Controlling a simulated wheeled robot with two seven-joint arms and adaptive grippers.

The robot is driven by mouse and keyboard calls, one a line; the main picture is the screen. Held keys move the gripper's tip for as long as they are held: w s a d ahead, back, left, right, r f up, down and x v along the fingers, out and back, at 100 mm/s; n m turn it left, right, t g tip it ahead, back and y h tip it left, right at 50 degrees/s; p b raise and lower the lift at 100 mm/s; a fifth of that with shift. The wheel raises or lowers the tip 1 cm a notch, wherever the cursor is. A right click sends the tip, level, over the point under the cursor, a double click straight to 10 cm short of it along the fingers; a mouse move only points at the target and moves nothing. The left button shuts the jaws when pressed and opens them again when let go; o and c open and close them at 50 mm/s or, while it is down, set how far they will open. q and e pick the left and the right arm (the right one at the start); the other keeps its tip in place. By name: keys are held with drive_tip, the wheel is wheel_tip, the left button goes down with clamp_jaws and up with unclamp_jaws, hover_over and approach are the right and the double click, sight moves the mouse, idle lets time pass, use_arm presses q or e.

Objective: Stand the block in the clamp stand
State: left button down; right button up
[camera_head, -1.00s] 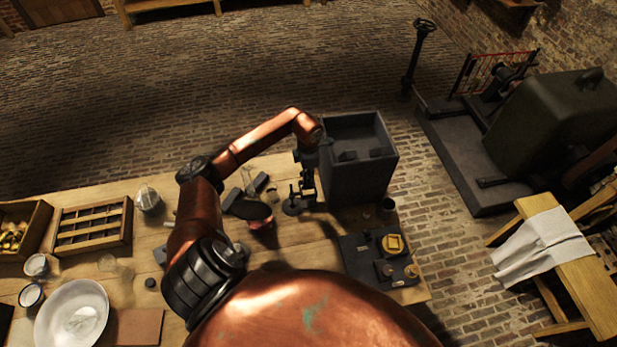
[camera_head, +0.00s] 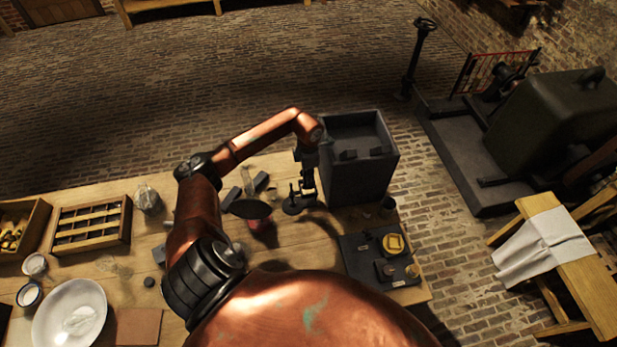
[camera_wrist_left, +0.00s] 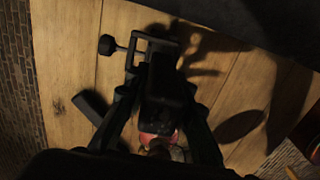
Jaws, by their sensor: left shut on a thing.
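My left gripper (camera_head: 307,184) reaches down over the table beside the large grey box. In the left wrist view its two dark fingers (camera_wrist_left: 163,112) are shut on a dark block (camera_wrist_left: 166,84). The clamp stand (camera_head: 294,203) is a small dark stand with a round base and an upright screw, close to the gripper's tip. In the left wrist view its frame and side knob (camera_wrist_left: 108,45) show just beyond the block. The block overlaps the frame there, and I cannot tell whether they touch. My right gripper is not in view.
The grey box (camera_head: 358,180) stands close to the right of the gripper. A dark round disc (camera_head: 250,209) sits left of the stand. A dark board with brass parts (camera_head: 360,262) lies at front right. A slotted wooden tray (camera_head: 90,242) and white bowl (camera_head: 72,314) are at left.

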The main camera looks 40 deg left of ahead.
use_arm(q)
drive_tip(key=shift+r, duration=0.1)
drive_tip(key=shift+f+b, duration=0.6)
drive_tip(key=shift+f, duration=0.15)
drive_tip(key=shift+f, duration=0.1)
idle(0.5)
drive_tip(key=shift+s+f, duration=0.1)
drive_tip(key=shift+s+f, duration=0.1)
idle(0.8)
drive_tip(key=c, duration=1.6)
unclamp_jaws()
drive_tip(key=shift+s, duration=0.1)
drive_tip(key=r, duration=1.2)
drive_tip(key=shift+w+r, duration=0.25)
drive_tip(key=shift+w, duration=0.05)
drive_tip(key=shift+f, duration=0.1)
